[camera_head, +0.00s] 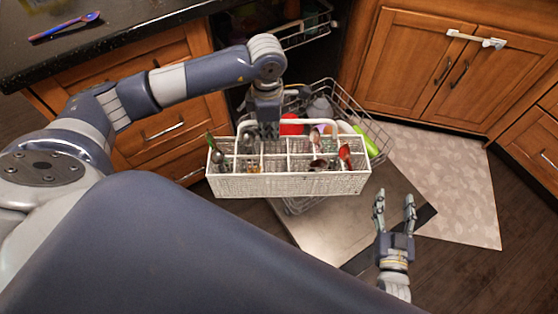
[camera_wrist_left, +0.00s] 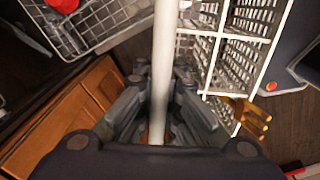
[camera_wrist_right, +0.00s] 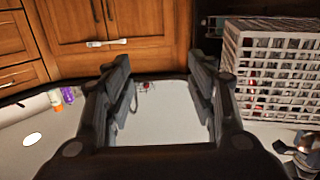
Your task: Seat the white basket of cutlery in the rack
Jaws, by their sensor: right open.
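The white cutlery basket (camera_head: 290,186) hangs in the air in the middle of the head view, roughly level, with several spoons and other utensils in its compartments. My left gripper (camera_head: 267,128) is shut on its white handle, which runs between the fingers in the left wrist view (camera_wrist_left: 162,70). The wire rack (camera_head: 372,128) is behind and below the basket, partly hidden by it. It also shows in the left wrist view (camera_wrist_left: 112,22). My right gripper (camera_head: 394,198) is open and empty, right of and apart from the basket, which shows in the right wrist view (camera_wrist_right: 232,85).
The rack holds a red item (camera_head: 291,125) and a green item (camera_head: 368,143). An open metal door (camera_head: 330,232) lies below the basket. A dark counter (camera_head: 130,22) with a blue spoon (camera_head: 65,27) is at left. Wooden cabinets (camera_head: 410,55) stand behind. A patterned mat (camera_head: 450,180) lies at right.

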